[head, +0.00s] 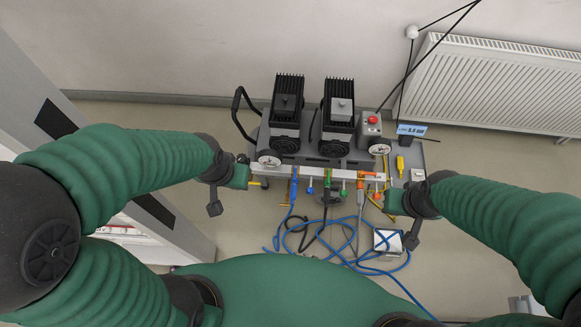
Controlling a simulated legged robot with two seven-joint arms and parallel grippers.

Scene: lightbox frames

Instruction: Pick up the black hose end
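A dark hose (318,235) runs among the blue hoses in front of the manifold. I cannot clearly tell which part is the black hose end. The silver manifold bar (276,171) carries several coloured fittings, among them a blue one (294,188), a green one (327,192) and an orange one (360,186). My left gripper (251,182) is at the bar's left end. My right gripper (384,201) is near its right end, close to the orange fittings. Both are small in view, and their finger openings cannot be made out. I see no hose held in either.
The compressor (286,110) and its twin (338,110) stand behind the bar. Gauges, a grey box with a red button (372,120) and a blue label (412,129) are nearby. Blue hoses (300,240) tangle around a pale box (388,241). A radiator (490,85) lines the wall.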

